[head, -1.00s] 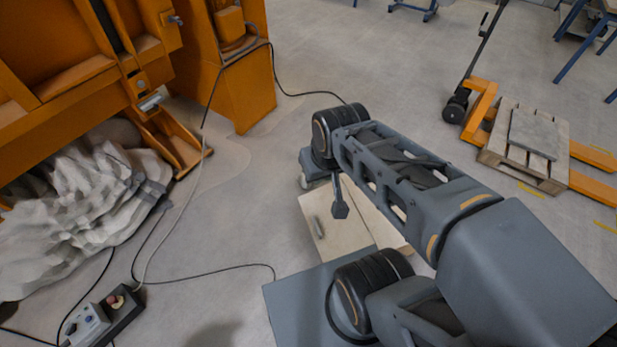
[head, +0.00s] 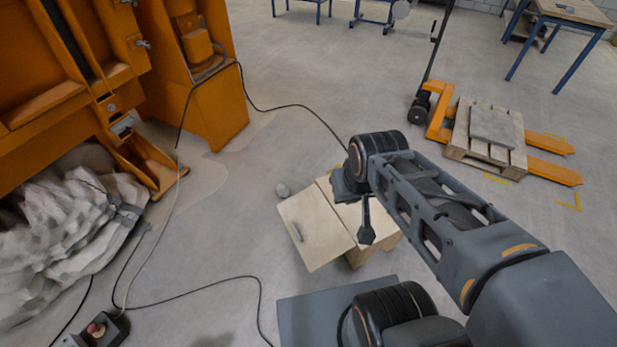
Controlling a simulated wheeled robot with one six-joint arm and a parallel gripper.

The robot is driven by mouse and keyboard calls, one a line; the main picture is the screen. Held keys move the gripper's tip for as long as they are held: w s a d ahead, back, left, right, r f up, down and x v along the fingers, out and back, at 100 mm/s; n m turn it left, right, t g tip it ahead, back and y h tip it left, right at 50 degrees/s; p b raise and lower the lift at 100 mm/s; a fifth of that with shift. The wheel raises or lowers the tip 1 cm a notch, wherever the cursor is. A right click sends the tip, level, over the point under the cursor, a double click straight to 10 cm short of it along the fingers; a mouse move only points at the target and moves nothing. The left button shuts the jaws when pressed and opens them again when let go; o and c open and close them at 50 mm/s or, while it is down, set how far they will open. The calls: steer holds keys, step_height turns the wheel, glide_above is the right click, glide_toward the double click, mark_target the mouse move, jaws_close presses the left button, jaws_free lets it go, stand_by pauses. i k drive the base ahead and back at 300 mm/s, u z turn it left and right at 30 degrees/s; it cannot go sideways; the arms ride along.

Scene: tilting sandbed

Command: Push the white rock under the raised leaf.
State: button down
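A large orange structure (head: 60,70) stands at the upper left, with a panel that may be the raised leaf. Below it sits a big heap of crumpled whitish material (head: 65,225). My arm reaches in from the lower right. At its end a dark narrow part, seemingly my gripper (head: 366,236), hangs in front of the cabinet, apart from the pale lump. Its fingers cannot be made out.
The wooden cabinet (head: 312,232) with a handle stands below my wrist. Black cables (head: 225,284) and a switch box (head: 100,330) lie on the floor. An orange pallet truck with a pallet (head: 485,160) stands at the right. Open floor lies between cabinet and orange structure.

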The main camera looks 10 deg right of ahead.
mark_target(283, 190)
steer(key=z, duration=2.5)
steer(key=i, duration=3.25)
steer(key=u, duration=3.05)
steer(key=i, duration=5.05)
steer(key=u, duration=0.7)
